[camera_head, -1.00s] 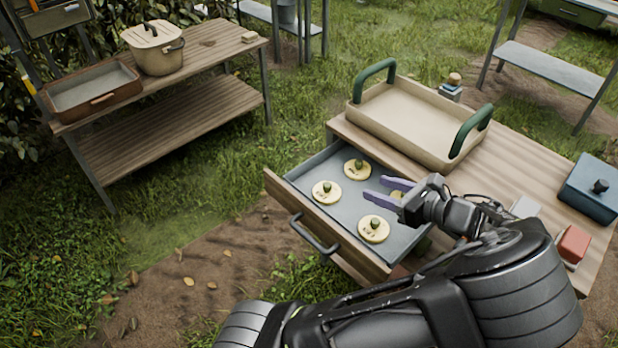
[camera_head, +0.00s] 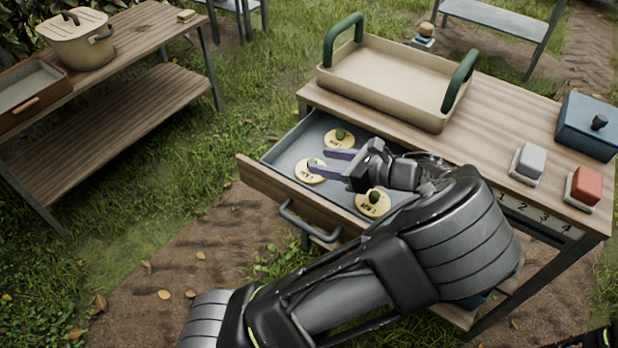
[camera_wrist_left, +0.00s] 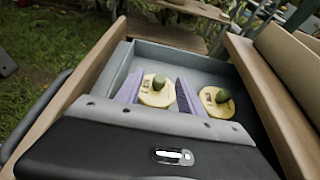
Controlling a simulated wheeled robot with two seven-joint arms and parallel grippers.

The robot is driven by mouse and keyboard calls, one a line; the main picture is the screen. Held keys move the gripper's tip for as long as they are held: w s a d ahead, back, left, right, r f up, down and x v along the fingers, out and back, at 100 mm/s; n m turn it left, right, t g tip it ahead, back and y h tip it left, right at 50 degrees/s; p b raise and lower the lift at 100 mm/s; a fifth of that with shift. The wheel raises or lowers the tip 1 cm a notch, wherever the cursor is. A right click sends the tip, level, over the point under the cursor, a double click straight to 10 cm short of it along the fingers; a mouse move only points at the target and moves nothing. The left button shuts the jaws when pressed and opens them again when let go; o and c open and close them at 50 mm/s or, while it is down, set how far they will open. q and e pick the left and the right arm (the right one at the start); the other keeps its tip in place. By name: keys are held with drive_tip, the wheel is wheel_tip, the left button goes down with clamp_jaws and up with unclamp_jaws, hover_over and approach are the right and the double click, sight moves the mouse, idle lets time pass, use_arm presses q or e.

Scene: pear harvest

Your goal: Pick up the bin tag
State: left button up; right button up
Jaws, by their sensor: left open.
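Round cream bin tags with green knobs lie in the open drawer (camera_head: 290,150). In the head view one is at the far end (camera_head: 340,138), one at the left (camera_head: 309,172) and one nearer me (camera_head: 373,203). My left gripper (camera_head: 316,170) is open, its purple fingers reaching over the drawer toward the left tag. In the left wrist view a tag (camera_wrist_left: 157,93) shows between the fingers, with a second tag (camera_wrist_left: 217,104) just right of the right finger. I cannot tell whether the fingers touch a tag. My right gripper is not in view.
A beige tray with green handles (camera_head: 395,85) stands on the table above the drawer. A grey block (camera_head: 531,160), a red block (camera_head: 583,185) and a blue lidded box (camera_head: 588,128) sit to the right.

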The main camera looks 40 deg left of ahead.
sight(303, 165)
use_arm(q)
drive_tip(key=shift+f, duration=0.55)
drive_tip(key=shift+x, duration=1.3)
drive_tip(key=shift+b+x, duration=0.3)
drive_tip(key=shift+x, duration=2.3)
drive_tip(key=shift+w, duration=0.1)
drive_tip(key=shift+c, duration=0.6)
clamp_jaws()
